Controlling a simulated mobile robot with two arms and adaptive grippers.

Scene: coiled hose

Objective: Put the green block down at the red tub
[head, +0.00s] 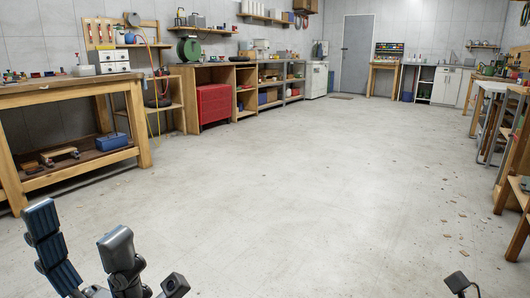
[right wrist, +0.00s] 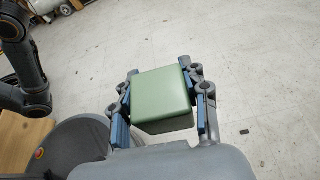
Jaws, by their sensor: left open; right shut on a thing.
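The green block (right wrist: 162,92) is between the blue-padded fingers of my right gripper (right wrist: 163,108) in the right wrist view. That gripper is shut on it, and the block is clear of the floor. In the head view only a small tip of what looks like my right gripper (head: 459,283) shows at the bottom right, and the block is out of that view. My left gripper (head: 82,248) is open and empty at the bottom left of the head view. I make out no clear red tub; a red box-like unit (head: 214,104) stands under the far bench.
A wooden workbench (head: 70,90) with a blue box (head: 111,142) on its lower shelf stands at the left. Benches and shelves line the back and right. The middle of the concrete floor (head: 290,180) is open, with small debris (head: 440,215) at the right.

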